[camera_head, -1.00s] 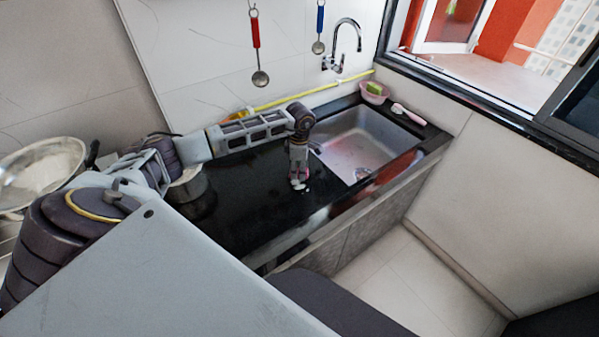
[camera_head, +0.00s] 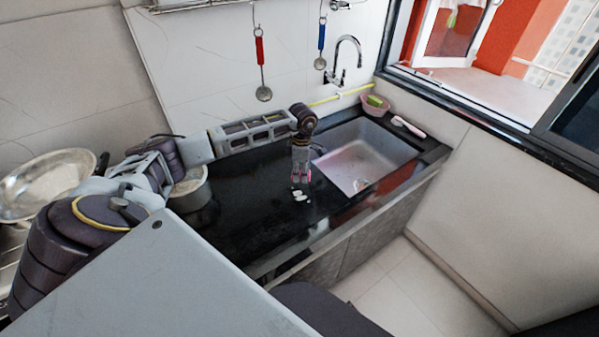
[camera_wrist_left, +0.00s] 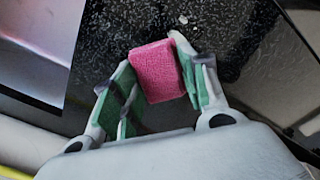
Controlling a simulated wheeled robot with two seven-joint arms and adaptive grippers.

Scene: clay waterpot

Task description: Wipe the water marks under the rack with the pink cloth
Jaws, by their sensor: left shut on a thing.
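My left gripper (camera_head: 301,176) is over the black counter (camera_head: 245,215), just left of the sink. It is shut on the pink cloth (camera_wrist_left: 157,71), a folded block between its green finger pads in the wrist view. In the head view only a little pink shows at the fingertips. White water marks (camera_head: 300,195) lie on the counter just in front of the fingertips. A white spot (camera_wrist_left: 183,19) and many pale speckles show past the cloth in the wrist view. Whether the cloth touches the counter is unclear. The edge of a rack (camera_head: 190,4) shows at the top. My right gripper is out of view.
The sink (camera_head: 365,155) lies right of my gripper. A pot (camera_head: 190,190) stands left on the counter, beneath my arm. A pink bowl (camera_head: 376,104) and a pink-handled brush (camera_head: 408,127) are behind the sink. Ladles hang on the wall. The counter's front is clear.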

